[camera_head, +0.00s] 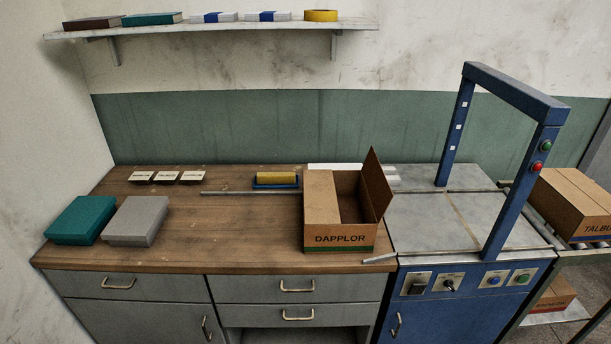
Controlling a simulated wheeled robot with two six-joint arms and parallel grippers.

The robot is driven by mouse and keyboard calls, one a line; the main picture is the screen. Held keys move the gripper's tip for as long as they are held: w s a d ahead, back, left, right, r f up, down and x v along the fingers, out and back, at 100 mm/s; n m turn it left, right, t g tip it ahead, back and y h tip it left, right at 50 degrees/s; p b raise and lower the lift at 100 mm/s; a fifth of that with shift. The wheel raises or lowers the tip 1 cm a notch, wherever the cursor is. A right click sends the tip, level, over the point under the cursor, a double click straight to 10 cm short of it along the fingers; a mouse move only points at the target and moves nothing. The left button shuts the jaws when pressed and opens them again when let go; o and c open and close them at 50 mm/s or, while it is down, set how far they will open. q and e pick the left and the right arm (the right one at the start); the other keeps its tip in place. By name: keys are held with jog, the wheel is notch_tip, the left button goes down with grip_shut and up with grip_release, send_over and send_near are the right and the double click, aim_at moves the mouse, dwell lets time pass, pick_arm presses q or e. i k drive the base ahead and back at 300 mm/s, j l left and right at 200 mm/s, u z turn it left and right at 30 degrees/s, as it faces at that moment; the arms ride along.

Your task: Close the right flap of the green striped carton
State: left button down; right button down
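The brown carton (339,238) marked DAPPLOR, with a green stripe along the bottom of its front, stands upright on the wooden worktop near its right end. Its left flap (320,192) lies folded over the left part of the top. Its right flap (376,185) stands up, leaning slightly outward to the right. The right part of the top is open and the inside looks dark; I cannot make out any contents. Neither of my grippers shows in the head view.
A blue frame machine (478,80) with a grey metal bed stands right of the carton. A yellow roller (277,178) in a blue tray lies behind left. Teal (80,220) and grey (137,221) boxes sit at left. The worktop between them and the carton is clear.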

aim_at(381, 193)
jog(key=i+l+u, duration=0.3)
jog(key=l, duration=0.25)
jog(key=l+u, duration=0.25)
jog(key=l, duration=0.3)
jog(key=i+l+u, duration=0.15)
jog(key=l+u, duration=0.15)
jog(key=l, duration=0.3)
jog(key=l+u, duration=0.25)
jog(key=l, duration=0.35)
jog(key=i+l, duration=0.1)
jog(key=l, duration=0.35)
jog(key=i+l, duration=0.1)
jog(key=l, duration=0.35)
